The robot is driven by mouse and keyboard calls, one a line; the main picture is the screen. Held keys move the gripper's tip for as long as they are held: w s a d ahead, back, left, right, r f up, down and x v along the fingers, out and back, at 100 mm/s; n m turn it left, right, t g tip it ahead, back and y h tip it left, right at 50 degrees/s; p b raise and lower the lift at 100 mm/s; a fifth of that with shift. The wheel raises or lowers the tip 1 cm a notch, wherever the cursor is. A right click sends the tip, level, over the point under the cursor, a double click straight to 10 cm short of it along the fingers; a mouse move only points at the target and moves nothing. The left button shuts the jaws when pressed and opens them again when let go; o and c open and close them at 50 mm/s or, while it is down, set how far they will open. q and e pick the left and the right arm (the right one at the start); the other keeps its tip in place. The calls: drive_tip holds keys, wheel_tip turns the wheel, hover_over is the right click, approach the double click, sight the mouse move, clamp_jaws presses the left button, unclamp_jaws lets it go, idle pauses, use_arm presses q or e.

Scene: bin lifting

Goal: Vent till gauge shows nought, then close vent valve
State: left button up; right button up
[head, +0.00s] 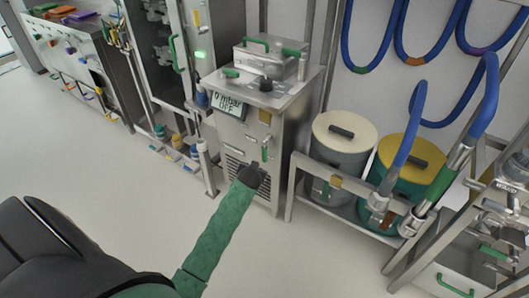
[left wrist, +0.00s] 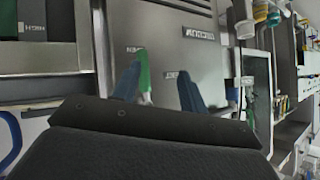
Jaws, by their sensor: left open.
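The steel vacuum cabinet (head: 240,135) stands mid-picture in the head view. Its small display (head: 229,104) reads "mbar" and "OFF"; the leading digit is small and I cannot tell it surely. A green lever (head: 265,149) hangs roughly upright on the cabinet front. My left gripper (head: 252,176), on its green-sleeved arm, is just below it; its fingers are hard to make out there. In the left wrist view my left gripper (left wrist: 159,88) is open, with two blue fingers. The green handle (left wrist: 144,72) shows between them, close beside the left finger; I cannot tell if they touch. My right gripper is out of view.
A steel box with a green handle (head: 268,62) sits on the cabinet. Two lidded drums, one white-topped (head: 345,130) and one yellow-topped (head: 412,158), stand in a frame at right. Blue hoses (head: 357,35) hang behind. The floor (head: 120,185) at left is clear.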

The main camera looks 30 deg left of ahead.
sight(263, 152)
use_arm(q)
drive_tip(key=w+a+f+t, duration=0.3)
drive_tip(key=a+f, duration=0.2)
drive_tip(key=shift+w+d+r+t+h+p, duration=0.15)
drive_tip(key=shift+w+d+r+t+h, duration=0.5)
drive_tip(key=shift+w, duration=0.95)
drive_tip(key=shift+w+d+r+t+h+p, duration=0.2)
drive_tip(key=shift+w+d+r+t, duration=0.2)
drive_tip(key=shift+w+r+t, duration=0.8)
drive_tip(key=shift+w+d+r+t+h+p, duration=0.15)
drive_tip(key=shift+w+d+t+h, duration=0.4)
drive_tip(key=shift+w, duration=1.4)
clamp_jaws()
